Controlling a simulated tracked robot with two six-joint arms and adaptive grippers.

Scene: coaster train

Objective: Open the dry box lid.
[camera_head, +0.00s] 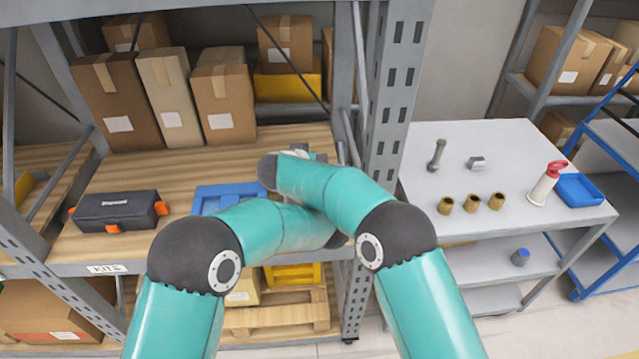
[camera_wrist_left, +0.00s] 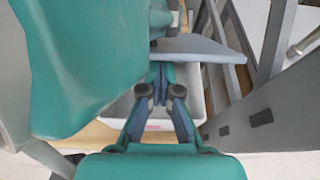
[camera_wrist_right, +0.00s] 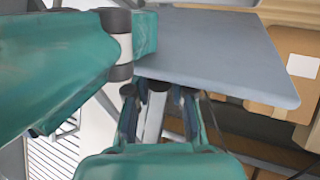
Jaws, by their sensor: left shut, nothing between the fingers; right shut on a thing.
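The dry box lid shows as a flat grey panel (camera_wrist_right: 220,60) in the right wrist view, raised over the fingers. Its edge also shows in the left wrist view (camera_wrist_left: 205,47). My right gripper (camera_wrist_right: 157,95) is shut at the lid's near edge; the exact grip point is partly hidden. A pale box body (camera_wrist_left: 118,107) lies below the lid in the left wrist view. My left gripper (camera_wrist_left: 162,88) is shut and empty just below the lid edge, in front of the box. In the head view my crossed arms hide both grippers and most of the box.
On the wooden shelf are a dark case with orange latches (camera_head: 118,210), a blue tray (camera_head: 222,190) and cardboard boxes (camera_head: 222,100). A rack upright (camera_head: 388,130) stands close right of my arms. A grey table (camera_head: 460,150) holds small parts.

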